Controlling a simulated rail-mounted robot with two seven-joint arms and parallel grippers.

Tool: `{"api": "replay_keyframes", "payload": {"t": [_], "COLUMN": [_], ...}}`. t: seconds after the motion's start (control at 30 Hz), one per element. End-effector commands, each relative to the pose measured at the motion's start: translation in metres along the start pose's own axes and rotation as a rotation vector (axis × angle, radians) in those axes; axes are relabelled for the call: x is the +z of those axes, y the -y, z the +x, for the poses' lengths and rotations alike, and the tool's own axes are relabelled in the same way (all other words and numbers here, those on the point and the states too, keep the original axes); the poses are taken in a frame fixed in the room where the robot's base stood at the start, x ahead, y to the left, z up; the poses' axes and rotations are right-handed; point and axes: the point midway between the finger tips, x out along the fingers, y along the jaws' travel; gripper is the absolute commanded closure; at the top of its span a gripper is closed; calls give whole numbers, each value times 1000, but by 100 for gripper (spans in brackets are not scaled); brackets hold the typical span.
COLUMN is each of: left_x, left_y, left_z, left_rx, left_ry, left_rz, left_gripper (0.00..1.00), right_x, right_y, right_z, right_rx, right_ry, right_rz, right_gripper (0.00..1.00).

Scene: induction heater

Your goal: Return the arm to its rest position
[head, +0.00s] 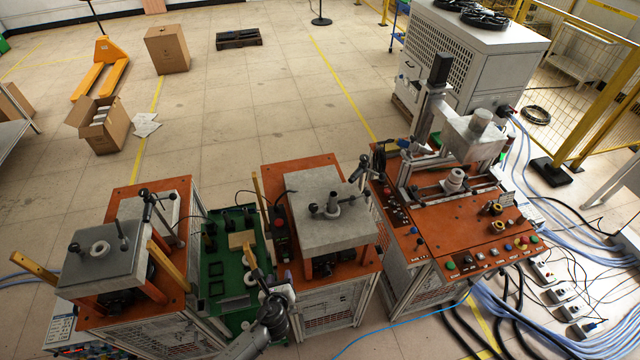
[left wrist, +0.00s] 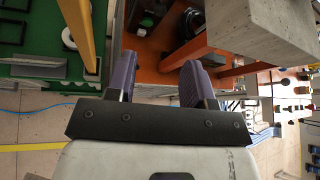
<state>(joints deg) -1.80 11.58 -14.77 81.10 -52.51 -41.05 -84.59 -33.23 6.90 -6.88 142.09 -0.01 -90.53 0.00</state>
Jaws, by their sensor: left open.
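My left gripper (head: 270,277) is in the head view at the bottom centre, near the front of the green worktop (head: 215,270) and the middle orange bench (head: 368,276). In the left wrist view its two purple-grey fingers (left wrist: 157,68) stand apart with nothing between them. The left arm reaches it from the bottom edge of the head view. My right gripper is not in view.
A yellow post (left wrist: 80,30) and a white ring (left wrist: 68,38) are close to the left finger. A grey block (head: 318,212) stands on the middle bench. A left machine (head: 100,262) and a right control bench (head: 470,230) flank it. Open floor (head: 260,110) lies behind.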

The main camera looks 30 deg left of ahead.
Motion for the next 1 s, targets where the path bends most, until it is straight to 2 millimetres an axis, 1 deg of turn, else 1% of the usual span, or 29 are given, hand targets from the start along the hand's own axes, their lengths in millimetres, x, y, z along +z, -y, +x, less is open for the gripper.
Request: {"api": "replay_keyframes", "payload": {"t": [0.17,0.27,0.37,0.43,0.47,0.5,0.57,0.6,0.67,0.7,0.77,0.8,0.87,0.9,0.97,1.0], "left_x": [0,0,1,-1,-3,-3,2,8,20,30,46,53,60,63,65,67], "left_y": [0,0,-6,-17,-22,-27,-26,-23,-15,-6,10,18,26,30,33,34], "left_z": [0,0,0,-1,-2,-4,-11,-17,-30,-40,-62,-78,-105,-125,-155,-175], "left_rx": [0,1,39,103,139,187,247,285,341,379,434,477,543,588,647,676], "left_ry": [0,0,8,13,14,17,26,32,35,30,4,-24,-80,-124,-198,-251], "left_rz": [-10,-74,-226,-392,-479,-607,-822,-976,-1218,-1388,-1636,-1770,-1933,-2011,-2094,-2123], "left_gripper": [52,52,52,52,52,52,52,52,52,52,52,52,52,52,52,52], "right_x": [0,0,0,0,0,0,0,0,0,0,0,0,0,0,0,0], "right_y": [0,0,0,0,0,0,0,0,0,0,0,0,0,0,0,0], "right_z": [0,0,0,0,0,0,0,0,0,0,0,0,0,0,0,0], "right_rx": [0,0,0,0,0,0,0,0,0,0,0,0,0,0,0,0], "right_ry": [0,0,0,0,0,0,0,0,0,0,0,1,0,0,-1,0], "right_rz": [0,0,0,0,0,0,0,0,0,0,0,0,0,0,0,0], "right_gripper": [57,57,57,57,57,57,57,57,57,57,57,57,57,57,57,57]}}
